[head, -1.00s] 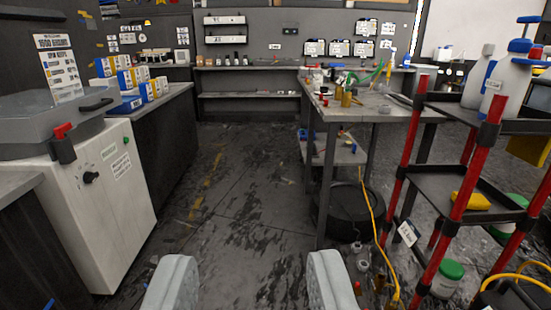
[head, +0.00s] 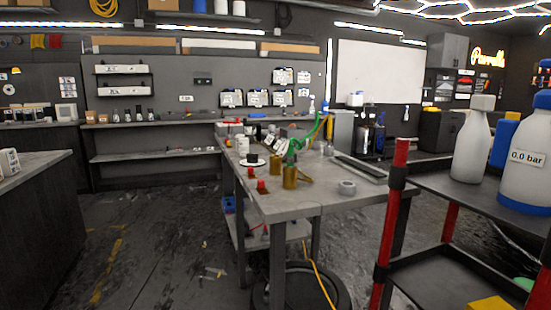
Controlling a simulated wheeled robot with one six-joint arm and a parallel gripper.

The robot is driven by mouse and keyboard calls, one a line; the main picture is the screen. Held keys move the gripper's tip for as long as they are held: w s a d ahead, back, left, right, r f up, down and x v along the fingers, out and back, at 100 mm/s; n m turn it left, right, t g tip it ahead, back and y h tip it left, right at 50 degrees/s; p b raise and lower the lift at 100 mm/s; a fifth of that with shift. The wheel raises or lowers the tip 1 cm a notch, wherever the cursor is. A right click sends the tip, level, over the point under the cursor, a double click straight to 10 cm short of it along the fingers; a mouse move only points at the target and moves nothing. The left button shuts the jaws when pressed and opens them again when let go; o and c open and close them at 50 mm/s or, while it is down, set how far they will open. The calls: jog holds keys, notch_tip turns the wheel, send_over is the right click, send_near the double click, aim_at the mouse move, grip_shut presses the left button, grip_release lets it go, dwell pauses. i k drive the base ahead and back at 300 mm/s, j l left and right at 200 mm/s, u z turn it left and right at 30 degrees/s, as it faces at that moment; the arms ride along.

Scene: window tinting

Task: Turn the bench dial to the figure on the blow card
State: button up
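I cannot make out a bench dial or a blow card for certain. The grey workbench (head: 345,203) stands in the middle, with small items along its top. A white round piece with a dark centre (head: 252,161) lies near its left edge, too small to name. Several white cards or panels hang on the back wall, one of them a white card (head: 283,76); their print is too small to read. My gripper is not in view.
A black cart (head: 445,274) with red posts stands close at right, bearing a white bottle (head: 473,145) and a bottle labelled "0.0 bar" (head: 528,160). A dark counter (head: 35,215) is at left. Floor (head: 150,240) between counter and workbench is largely open. A yellow cable lies under the workbench.

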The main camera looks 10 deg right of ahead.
aim_at(254, 157)
jog(key=i+j+z, duration=0.2)
jog(key=i, duration=0.5)
jog(key=i+j+z, duration=0.25)
jog(key=i+j, duration=0.2)
jog(key=i, duration=0.2)
jog(key=i+j+z, duration=0.2)
jog(key=i+j, duration=0.3)
jog(key=i+j+z, duration=0.1)
jog(key=i+j, duration=0.2)
jog(key=i+j+z, duration=0.1)
jog(key=i+j, duration=0.2)
jog(key=j, duration=0.25)
